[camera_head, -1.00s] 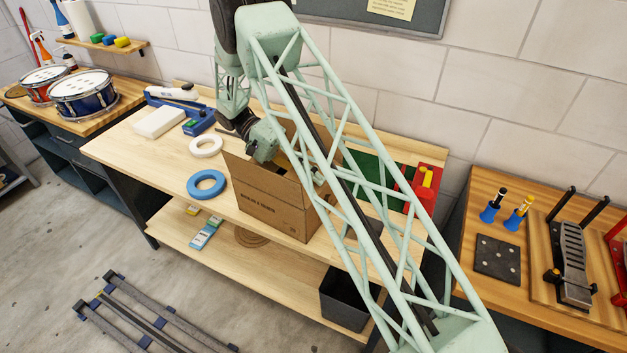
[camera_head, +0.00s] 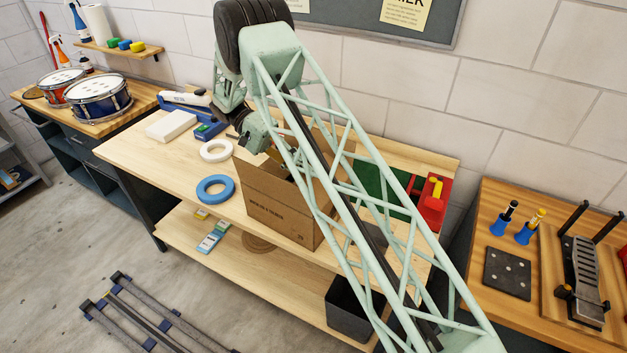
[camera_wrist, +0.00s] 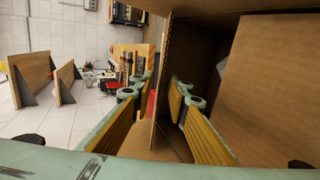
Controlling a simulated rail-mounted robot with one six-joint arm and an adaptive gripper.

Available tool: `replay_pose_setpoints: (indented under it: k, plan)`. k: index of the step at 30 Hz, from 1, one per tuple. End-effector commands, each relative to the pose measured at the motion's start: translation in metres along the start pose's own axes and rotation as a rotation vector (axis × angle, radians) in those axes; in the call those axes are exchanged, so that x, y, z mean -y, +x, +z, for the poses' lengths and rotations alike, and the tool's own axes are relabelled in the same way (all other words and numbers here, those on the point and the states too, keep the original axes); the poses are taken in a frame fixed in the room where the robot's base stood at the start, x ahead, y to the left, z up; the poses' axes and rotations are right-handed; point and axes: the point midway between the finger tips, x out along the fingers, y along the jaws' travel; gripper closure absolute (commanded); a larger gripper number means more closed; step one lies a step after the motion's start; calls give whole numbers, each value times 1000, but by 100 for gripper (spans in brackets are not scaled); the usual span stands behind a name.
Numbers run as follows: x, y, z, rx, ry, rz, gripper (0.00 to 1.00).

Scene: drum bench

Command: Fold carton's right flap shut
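The brown cardboard carton (camera_head: 275,211) stands on the wooden bench with its top open. Part of it is hidden behind my arm's lattice link in the head view. My gripper (camera_head: 276,156) is at the carton's top, toward its back left. In the wrist view, the yellow-padded fingers of my gripper (camera_wrist: 158,108) are open, one on each side of an upright cardboard panel (camera_wrist: 169,78). Gaps show between the pads and the panel. Another cardboard panel (camera_wrist: 265,90) fills the right of that view. I cannot tell which flap the straddled panel is.
A blue tape ring (camera_head: 216,188) and a white tape ring (camera_head: 216,151) lie left of the carton. A white block (camera_head: 171,125) lies further left. A red caddy (camera_head: 434,204) and green mat (camera_head: 377,181) are to the right. A black bin (camera_head: 350,312) is below.

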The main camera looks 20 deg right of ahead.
Motion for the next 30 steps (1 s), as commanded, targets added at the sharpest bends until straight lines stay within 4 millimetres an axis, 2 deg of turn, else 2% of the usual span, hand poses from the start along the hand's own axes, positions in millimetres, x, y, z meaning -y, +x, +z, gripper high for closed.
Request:
replay_pose_setpoints:
  k: [6,13,27,30]
  plan:
    - [0,-26,0,-1,0,-2,85]
    - [0,-42,0,0,0,0,85]
    - [0,-47,0,0,0,0,85]
    - [-1,-47,0,1,0,-1,94]
